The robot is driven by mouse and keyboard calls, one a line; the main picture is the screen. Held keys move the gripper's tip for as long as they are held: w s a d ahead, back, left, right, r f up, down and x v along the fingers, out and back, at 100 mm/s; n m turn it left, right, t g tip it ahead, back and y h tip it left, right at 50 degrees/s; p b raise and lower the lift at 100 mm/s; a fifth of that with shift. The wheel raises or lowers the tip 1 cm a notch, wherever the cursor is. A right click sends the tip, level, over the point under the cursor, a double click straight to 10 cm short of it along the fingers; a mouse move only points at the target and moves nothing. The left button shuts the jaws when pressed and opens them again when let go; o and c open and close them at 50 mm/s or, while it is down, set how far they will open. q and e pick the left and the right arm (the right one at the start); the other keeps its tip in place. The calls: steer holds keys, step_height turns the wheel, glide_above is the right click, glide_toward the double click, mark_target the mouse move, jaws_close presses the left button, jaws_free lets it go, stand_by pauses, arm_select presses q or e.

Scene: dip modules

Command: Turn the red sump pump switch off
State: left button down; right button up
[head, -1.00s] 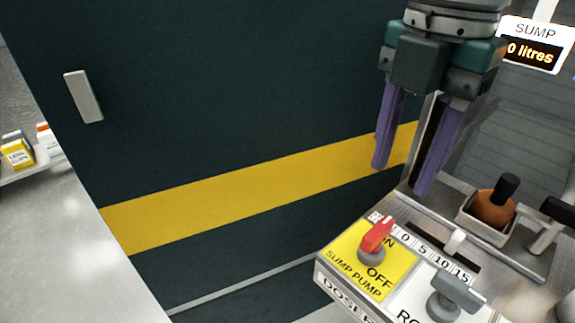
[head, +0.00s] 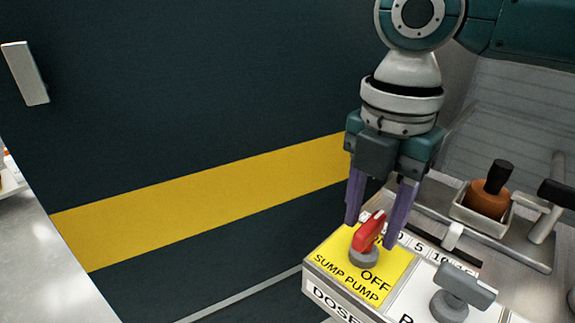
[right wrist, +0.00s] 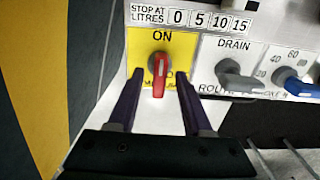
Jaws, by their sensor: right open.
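The red sump pump switch (head: 369,232) stands on a yellow plate (head: 340,250) marked SUMP PUMP and OFF at the panel's near left corner. In the right wrist view the red switch (right wrist: 159,76) is below the word ON, and its lower label is partly hidden. My right gripper (head: 374,232) is open, pointing down, with its purple fingers on either side of the red handle in the head view. In the right wrist view the fingertips (right wrist: 159,74) flank the handle's lower end with gaps. I cannot tell whether they touch it. My left gripper is not in view.
A grey drain knob (head: 458,290) is right of the switch, and a blue-handled knob (right wrist: 293,84) is further right. A white slider (head: 453,236) and a tray (head: 463,213) holding a brown-orange object lie behind. A dark wall with a yellow stripe (head: 200,200) is at left.

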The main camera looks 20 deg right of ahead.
steer(key=shift+c, duration=0.2)
jaws_close()
steer(key=shift+r, duration=0.1)
